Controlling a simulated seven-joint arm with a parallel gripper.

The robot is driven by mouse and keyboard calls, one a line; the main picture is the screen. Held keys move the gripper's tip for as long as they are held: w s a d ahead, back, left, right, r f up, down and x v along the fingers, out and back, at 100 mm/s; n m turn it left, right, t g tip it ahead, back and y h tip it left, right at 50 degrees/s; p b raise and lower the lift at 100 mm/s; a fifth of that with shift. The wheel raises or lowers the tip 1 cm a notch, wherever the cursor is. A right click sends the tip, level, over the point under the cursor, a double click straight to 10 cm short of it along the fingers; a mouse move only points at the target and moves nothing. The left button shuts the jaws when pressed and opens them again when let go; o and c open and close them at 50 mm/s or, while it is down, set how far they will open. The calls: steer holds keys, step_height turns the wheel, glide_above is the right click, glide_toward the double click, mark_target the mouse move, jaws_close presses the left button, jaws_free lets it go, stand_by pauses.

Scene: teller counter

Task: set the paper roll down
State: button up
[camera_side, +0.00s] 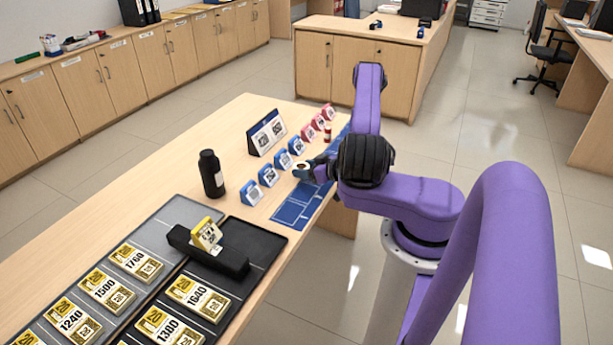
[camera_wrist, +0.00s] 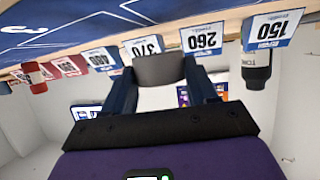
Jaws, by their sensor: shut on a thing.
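The paper roll (camera_wrist: 160,71) shows as a grey, shaded cylinder in the wrist view, which looks at the table upside down. My gripper (camera_wrist: 161,88) is shut on it, with one dark blue finger on each side. In the side view the roll (camera_side: 302,167) is a small pale round end at my gripper (camera_side: 308,173), near the blue marked mat (camera_side: 292,214). It looks upright and low over the table. I cannot tell whether its underside touches the surface.
Blue number cards (camera_side: 269,176) stand in a row close to the roll, with pink cards (camera_side: 308,132) and a red item (camera_side: 327,132) farther along. A black bottle (camera_side: 211,174), a desk calendar (camera_side: 266,133) and a black holder (camera_side: 207,254) stand nearby. The mat's near part is clear.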

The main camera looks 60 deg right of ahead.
steer(key=shift+f, duration=1.35)
steer(key=o, duration=1)
steer(key=shift+s+f, duration=0.1)
steer(key=shift+f, duration=0.05)
steer(key=shift+o, duration=0.2)
